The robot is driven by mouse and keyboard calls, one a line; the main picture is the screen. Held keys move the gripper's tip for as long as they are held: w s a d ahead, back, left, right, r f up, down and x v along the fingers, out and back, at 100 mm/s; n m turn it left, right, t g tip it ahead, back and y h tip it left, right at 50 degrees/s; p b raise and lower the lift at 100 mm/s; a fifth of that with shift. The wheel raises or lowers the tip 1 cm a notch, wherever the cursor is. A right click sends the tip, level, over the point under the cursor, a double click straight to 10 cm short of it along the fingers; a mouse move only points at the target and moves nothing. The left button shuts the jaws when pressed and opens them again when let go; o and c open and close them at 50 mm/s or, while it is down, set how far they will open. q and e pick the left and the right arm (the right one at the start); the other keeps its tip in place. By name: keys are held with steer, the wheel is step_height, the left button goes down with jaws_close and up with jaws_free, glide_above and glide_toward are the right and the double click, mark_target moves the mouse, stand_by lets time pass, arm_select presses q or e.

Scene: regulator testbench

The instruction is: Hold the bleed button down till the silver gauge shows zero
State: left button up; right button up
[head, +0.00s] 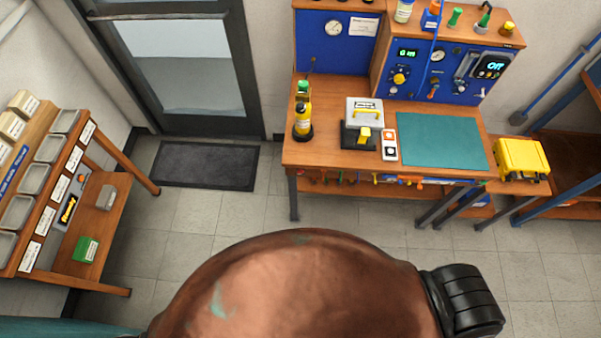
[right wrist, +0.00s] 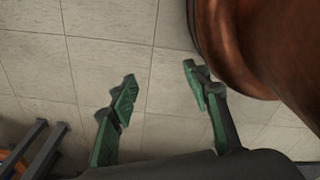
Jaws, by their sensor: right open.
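A round white-faced gauge (head: 333,28) sits on the blue back panel at the bench's left. A smaller round gauge (head: 437,55) sits on the blue control panel (head: 460,86) at the right. I cannot tell which is the silver gauge, and their needles are too small to read. The control panel also carries a yellow knob (head: 399,77) and a red-tipped control (head: 433,92). I cannot make out the bleed button for sure. My right gripper (right wrist: 160,84) is open and empty over the floor in the right wrist view, away from the bench. My left gripper is out of view.
The workbench (head: 345,167) bears a teal mat (head: 443,139), a yellow-and-black bottle (head: 303,120) and a grey box with a yellow handle (head: 365,110). A yellow case (head: 521,159) stands at right. A parts rack (head: 112,160) stands at left.

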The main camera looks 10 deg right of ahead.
steer(key=shift+c, duration=0.2)
jaws_close()
stand_by(0.4)
stand_by(1.2)
